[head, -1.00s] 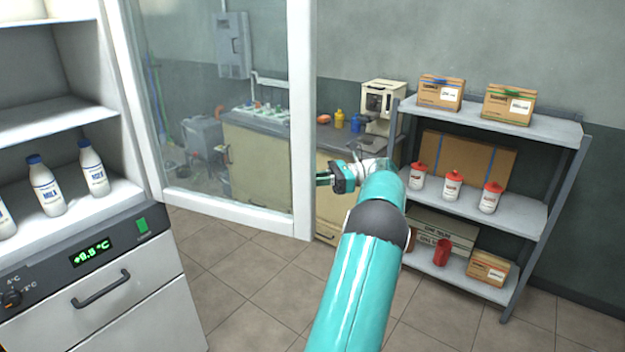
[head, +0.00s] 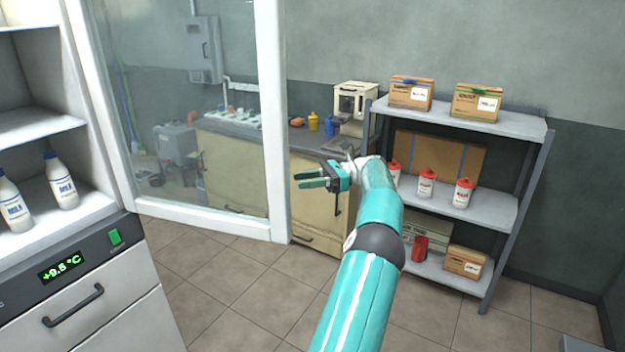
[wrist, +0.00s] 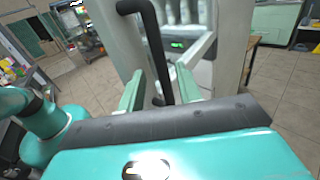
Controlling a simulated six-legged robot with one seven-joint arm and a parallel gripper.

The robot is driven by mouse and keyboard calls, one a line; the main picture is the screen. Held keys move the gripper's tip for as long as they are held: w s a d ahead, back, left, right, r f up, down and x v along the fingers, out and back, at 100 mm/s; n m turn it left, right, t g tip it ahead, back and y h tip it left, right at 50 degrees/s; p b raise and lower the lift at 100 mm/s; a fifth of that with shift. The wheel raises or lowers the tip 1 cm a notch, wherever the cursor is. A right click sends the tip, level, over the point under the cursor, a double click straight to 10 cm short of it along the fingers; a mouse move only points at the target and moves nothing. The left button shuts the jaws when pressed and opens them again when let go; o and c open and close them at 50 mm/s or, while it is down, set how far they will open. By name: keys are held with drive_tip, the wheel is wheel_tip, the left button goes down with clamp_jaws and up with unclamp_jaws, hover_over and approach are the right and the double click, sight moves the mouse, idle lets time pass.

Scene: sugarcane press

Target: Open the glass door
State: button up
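The glass door (head: 272,120) stands swung out from the white refrigerated cabinet (head: 95,245), with its clear pane in a white frame. My gripper (head: 309,179) is just right of the door frame's free edge in the head view, its teal fingers pointing left. In the wrist view, my gripper (wrist: 160,92) has its fingers apart. The black door handle (wrist: 152,40) runs down between them, with a gap to each finger at its lower end. The handle is not seen in the head view. Whether either finger touches it cannot be told.
Milk bottles (head: 62,182) stand inside the cabinet. A metal shelf rack (head: 490,205) with boxes and red-capped bottles stands at right, close to my arm. A counter (head: 315,210) is behind the door. Tiled floor (head: 235,285) is clear in front of the door.

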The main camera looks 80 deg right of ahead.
drive_tip(key=shift+v, duration=1)
drive_tip(key=shift+d+r, duration=0.1)
